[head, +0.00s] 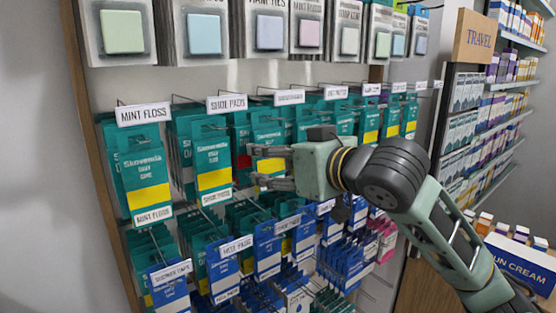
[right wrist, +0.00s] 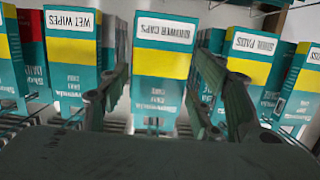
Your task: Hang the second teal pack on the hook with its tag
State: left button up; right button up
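Teal packs with yellow bands hang in columns on the rack. My right gripper (head: 256,166) reaches in from the right, in front of the third upper column of teal packs (head: 268,123), and hides part of it. In the right wrist view, which is upside down, my right gripper's fingers (right wrist: 162,62) stand apart. A teal pack marked SHOWER CAPS (right wrist: 160,85) shows between them; I cannot tell whether the fingers touch it. A pack marked WET WIPES (right wrist: 72,58) hangs to its left and another teal pack (right wrist: 250,70) to its right. My left gripper is not in view.
Upper hooks carry white tags such as MINT FLOSS (head: 143,114) and SHOE PADS (head: 227,103). Blue packs (head: 222,265) hang below. Boxed items (head: 203,33) hang above. A TRAVEL sign (head: 481,37) and a blue SUN CREAM box (head: 520,262) stand at the right.

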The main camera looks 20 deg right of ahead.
jog(key=shift+o, duration=1.2)
